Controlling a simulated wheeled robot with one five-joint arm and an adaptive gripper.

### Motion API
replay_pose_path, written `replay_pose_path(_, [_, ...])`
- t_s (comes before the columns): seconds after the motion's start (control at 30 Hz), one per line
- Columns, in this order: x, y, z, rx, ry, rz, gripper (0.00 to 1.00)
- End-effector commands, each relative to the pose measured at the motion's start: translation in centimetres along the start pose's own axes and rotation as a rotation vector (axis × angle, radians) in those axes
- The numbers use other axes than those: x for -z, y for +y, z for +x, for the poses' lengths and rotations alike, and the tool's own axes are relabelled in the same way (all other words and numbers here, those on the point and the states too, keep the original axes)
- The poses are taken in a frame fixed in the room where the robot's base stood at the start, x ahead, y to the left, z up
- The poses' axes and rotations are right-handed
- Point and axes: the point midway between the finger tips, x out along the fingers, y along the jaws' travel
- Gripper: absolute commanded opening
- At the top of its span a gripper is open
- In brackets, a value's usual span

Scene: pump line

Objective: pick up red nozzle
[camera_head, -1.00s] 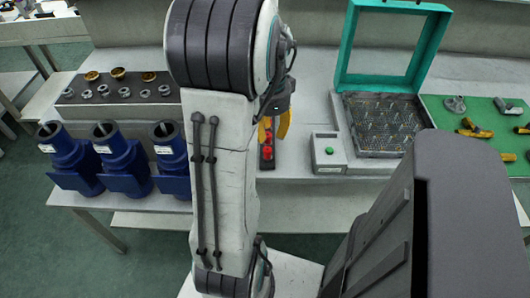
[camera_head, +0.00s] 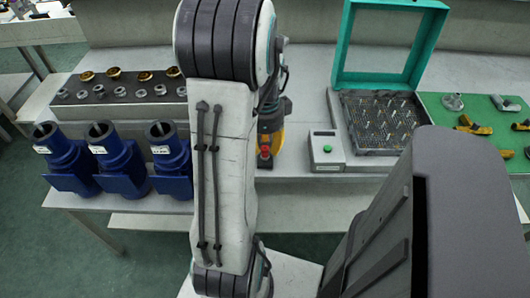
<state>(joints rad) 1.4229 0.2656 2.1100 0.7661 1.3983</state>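A small red nozzle (camera_head: 265,152) stands on the front end of a narrow dark rack (camera_head: 265,163) in the middle of the bench. My gripper (camera_head: 276,141) is down over the rack, just behind this nozzle in the view. One yellow finger shows at the right of the rack; my arm hides the left side. I cannot tell whether the fingers are apart or closed on something. Whatever stands between the fingers is hidden.
A small box with a green button (camera_head: 326,150) and a wire-filled tray with a raised teal frame (camera_head: 347,60) stand right. Several blue pump housings (camera_head: 121,162) and a rack of brass and steel parts (camera_head: 118,110) stand left. A green mat (camera_head: 485,105) holds brass parts.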

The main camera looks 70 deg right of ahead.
Motion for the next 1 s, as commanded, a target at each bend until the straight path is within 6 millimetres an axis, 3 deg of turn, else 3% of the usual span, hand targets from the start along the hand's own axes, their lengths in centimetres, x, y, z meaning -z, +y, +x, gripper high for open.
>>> replay_pose_path(0.17, [0.01,0.05,1.38,-0.002,0.000,0.000,0.29])
replay_pose_path(0.5, [0.01,0.00,1.50,0.000,0.000,0.000,0.30])
replay_pose_path(0.83, [0.01,0.00,1.49,0.000,0.000,0.000,0.00])
replay_pose_path(1.0, [0.02,0.00,1.49,0.000,0.000,0.000,0.00])
